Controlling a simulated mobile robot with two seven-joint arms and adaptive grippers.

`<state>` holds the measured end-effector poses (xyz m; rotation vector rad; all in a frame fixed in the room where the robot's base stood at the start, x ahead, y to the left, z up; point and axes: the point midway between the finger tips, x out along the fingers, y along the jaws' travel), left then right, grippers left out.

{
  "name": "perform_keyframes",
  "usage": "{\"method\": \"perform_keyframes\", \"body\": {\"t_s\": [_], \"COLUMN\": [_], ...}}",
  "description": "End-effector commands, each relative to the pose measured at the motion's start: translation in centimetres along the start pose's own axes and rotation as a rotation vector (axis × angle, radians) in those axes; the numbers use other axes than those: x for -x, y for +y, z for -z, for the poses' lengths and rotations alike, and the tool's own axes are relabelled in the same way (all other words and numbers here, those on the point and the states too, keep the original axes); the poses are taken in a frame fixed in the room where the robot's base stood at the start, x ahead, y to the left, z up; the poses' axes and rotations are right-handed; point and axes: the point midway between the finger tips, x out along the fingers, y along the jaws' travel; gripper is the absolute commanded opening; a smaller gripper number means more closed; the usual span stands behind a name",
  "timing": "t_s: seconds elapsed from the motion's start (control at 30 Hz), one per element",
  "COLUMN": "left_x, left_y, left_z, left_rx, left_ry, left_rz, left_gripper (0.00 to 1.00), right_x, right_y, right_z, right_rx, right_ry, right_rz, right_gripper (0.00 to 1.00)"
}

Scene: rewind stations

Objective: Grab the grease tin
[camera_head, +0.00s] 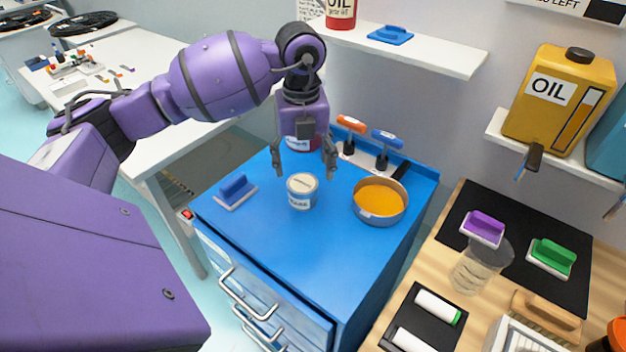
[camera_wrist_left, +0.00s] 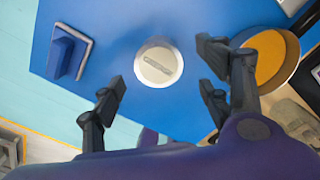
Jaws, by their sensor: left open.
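My left gripper (camera_head: 305,172) is open and empty, pointing down just above and behind the tin. In the left wrist view its fingers (camera_wrist_left: 165,95) are spread wide and do not touch the tin. My right gripper is not in view.
On the cabinet, a blue brush (camera_head: 235,190) lies left of the tin and a pan of orange liquid (camera_head: 380,200) stands right. A holder with orange (camera_head: 351,124) and blue (camera_head: 387,139) handled tools stands behind. A red-labelled container is partly hidden behind my gripper. A wooden bench (camera_head: 440,262) lies right.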

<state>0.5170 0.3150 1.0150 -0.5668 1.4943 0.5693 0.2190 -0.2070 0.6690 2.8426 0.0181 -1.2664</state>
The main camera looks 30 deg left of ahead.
Motion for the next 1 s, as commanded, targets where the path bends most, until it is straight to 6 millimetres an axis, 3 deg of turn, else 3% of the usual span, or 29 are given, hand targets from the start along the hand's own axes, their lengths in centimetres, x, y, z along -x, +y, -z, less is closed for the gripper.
{"method": "perform_keyframes", "body": {"t_s": [0.2, 0.5, 0.77, 1.0], "left_x": [-2.6, -6.6, -7.1, -7.1], "left_y": [0.2, 0.4, 0.4, 0.4], "left_z": [0.1, 0.1, 0.1, 0.1], "left_rx": [-0.001, -0.001, -0.001, -0.001], "left_ry": [0.005, 0.002, 0.001, 0.001], "left_rz": [-0.002, 0.000, 0.001, 0.001], "left_gripper": [0.69, 0.69, 0.69, 0.42], "right_x": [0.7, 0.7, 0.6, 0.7], "right_y": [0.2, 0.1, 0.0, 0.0], "right_z": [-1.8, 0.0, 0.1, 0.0], "right_rx": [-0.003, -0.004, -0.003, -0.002], "right_ry": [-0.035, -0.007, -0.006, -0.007], "right_rz": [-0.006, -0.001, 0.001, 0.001], "right_gripper": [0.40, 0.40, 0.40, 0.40]}}
